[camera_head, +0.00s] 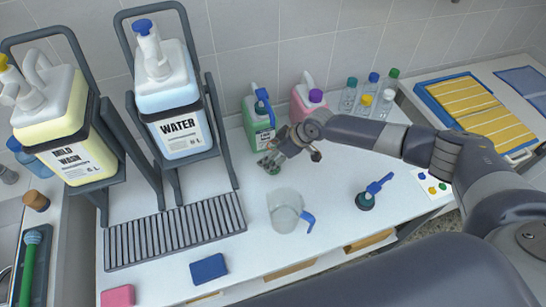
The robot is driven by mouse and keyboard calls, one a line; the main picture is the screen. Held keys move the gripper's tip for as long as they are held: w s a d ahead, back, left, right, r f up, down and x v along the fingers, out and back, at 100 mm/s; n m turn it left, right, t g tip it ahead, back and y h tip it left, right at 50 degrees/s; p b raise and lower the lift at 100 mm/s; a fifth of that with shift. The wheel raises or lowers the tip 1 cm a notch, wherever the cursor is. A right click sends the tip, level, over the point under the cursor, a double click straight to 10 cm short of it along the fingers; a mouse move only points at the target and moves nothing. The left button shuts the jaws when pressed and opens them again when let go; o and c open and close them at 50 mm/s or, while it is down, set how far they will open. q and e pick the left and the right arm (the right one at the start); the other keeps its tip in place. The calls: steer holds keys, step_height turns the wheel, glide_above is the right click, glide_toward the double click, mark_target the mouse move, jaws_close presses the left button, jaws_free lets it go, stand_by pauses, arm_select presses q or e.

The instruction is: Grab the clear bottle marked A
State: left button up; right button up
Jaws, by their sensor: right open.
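Several small clear bottles stand at the back right of the white counter. They include one with a teal cap (348,100), one with a blue cap (371,90) and one with a green cap (390,86). Shorter ones with yellow and blue caps stand in front. I cannot read any letter on them, so I cannot tell which is marked A. My left gripper is not in view.
A clear jug with a blue handle (284,212) and a blue-handled brush (367,199) are on the counter (330,185). WATER (178,118) and yellow (62,130) canisters stand in racks at left.

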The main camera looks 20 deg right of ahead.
steer(key=shift+a+r, duration=0.1)
steer(key=c, duration=1.1)
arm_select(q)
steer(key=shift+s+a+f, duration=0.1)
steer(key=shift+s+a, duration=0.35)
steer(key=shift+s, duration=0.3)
arm_select(e)
steer(key=shift+c, duration=0.3)
